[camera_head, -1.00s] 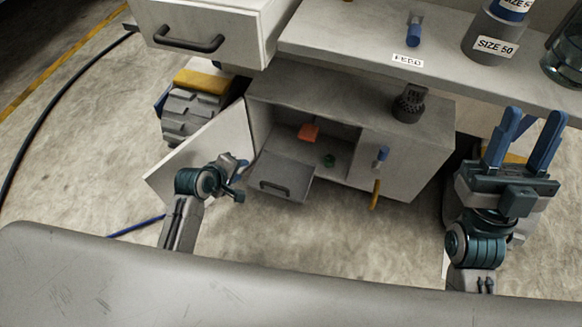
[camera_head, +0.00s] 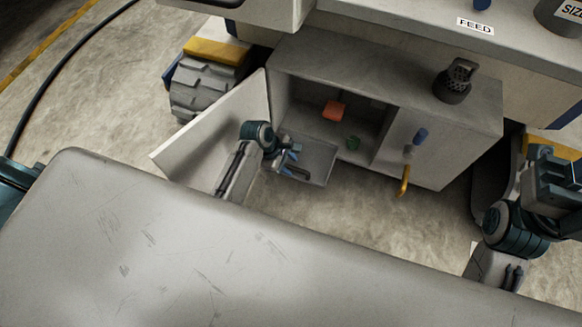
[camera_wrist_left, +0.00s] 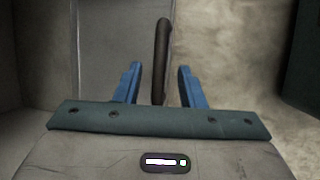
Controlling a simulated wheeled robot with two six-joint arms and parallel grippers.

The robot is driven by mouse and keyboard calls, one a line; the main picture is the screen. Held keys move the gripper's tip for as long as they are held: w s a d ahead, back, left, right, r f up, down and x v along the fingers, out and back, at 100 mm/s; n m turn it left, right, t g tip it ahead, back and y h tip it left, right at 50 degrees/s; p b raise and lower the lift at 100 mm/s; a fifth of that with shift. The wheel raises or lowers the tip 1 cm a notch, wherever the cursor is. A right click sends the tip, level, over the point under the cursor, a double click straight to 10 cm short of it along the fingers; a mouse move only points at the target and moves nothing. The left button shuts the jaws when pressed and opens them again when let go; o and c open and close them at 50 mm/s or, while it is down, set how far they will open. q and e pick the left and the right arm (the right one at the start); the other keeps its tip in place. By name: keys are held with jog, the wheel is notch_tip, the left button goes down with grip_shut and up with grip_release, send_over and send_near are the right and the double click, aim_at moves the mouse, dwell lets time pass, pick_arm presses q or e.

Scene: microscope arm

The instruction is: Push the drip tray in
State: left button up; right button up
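The drip tray (camera_head: 318,158) is a grey drawer-like box with a dark bar handle (camera_head: 295,173), sticking out of the low cabinet's open front. My left gripper (camera_head: 291,155) is at the tray's front by the handle. In the left wrist view its two blue fingers (camera_wrist_left: 160,70) are apart, with the dark handle (camera_wrist_left: 162,45) standing between them and a gap on each side. My right gripper (camera_head: 570,170) is at the right edge, partly cut off, away from the tray.
The low cabinet (camera_head: 375,75) has an open door (camera_head: 215,125) left of my left arm. Inside are an orange block (camera_head: 334,110) and a green item (camera_head: 352,143). A dark perforated cup (camera_head: 455,82) stands on top.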

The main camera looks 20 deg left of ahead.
pick_arm(q)
jog(key=shift+x, duration=0.8)
grip_shut()
jog(key=shift+w, duration=0.1)
